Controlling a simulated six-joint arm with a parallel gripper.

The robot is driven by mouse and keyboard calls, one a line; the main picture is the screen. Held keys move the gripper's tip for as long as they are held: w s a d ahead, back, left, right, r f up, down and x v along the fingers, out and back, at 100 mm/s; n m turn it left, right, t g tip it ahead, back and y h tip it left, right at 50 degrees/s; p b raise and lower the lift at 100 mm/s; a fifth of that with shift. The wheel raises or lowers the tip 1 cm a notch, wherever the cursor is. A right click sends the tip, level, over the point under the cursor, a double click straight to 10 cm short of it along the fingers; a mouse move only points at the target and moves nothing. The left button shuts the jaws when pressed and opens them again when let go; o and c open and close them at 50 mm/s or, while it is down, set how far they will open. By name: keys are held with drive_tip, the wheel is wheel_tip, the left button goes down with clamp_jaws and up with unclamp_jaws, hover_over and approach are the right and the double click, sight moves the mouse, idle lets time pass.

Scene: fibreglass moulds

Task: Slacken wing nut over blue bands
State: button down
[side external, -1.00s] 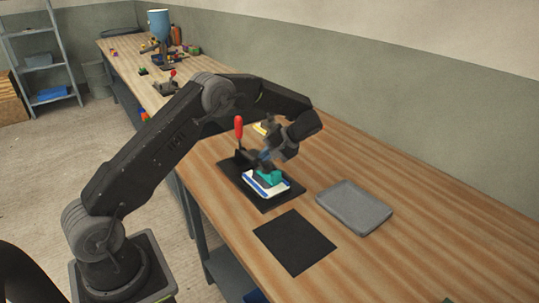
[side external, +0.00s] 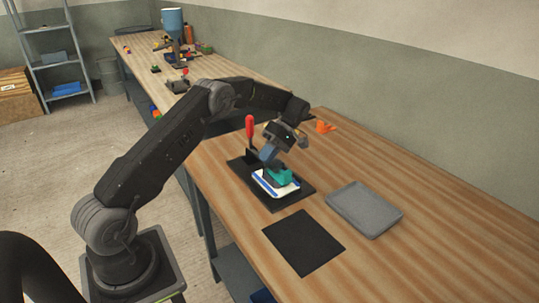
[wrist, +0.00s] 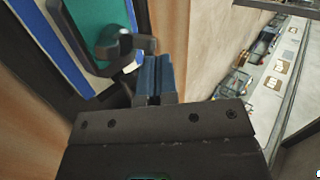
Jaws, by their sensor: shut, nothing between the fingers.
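A white mould with blue bands (side external: 262,187) sits on a black mat (side external: 288,204) on the bench, with a teal block (side external: 281,176) on top. In the wrist view the teal block (wrist: 92,18) and a blue band (wrist: 50,45) show at upper left. My gripper (side external: 268,153) is just above and behind the teal block, tilted. Its blue fingers (wrist: 155,75) are shut and empty, close to the dark piece; I cannot tell whether they touch it.
A red-handled toggle clamp (side external: 250,132) stands upright at the mould's back left, near my gripper. A grey tray (side external: 364,209) and a black square mat (side external: 303,243) lie in front. An orange item (side external: 325,127) lies behind my wrist. The bench at right is clear.

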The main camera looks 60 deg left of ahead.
drive_tip(key=n+h, duration=0.2)
drive_tip(key=s+n+t+h, duration=0.1)
drive_tip(key=n+h, duration=0.1)
drive_tip(key=n, duration=0.1)
drive_tip(key=shift+d+t, duration=0.2)
drive_tip(key=shift+t, duration=0.1)
drive_tip(key=shift+s+d+n+h, duration=0.15)
drive_tip(key=shift+n+h, duration=0.25)
drive_tip(key=shift+n, duration=0.3)
drive_tip(key=shift+s+d, duration=0.1)
drive_tip(key=shift+s, duration=0.05)
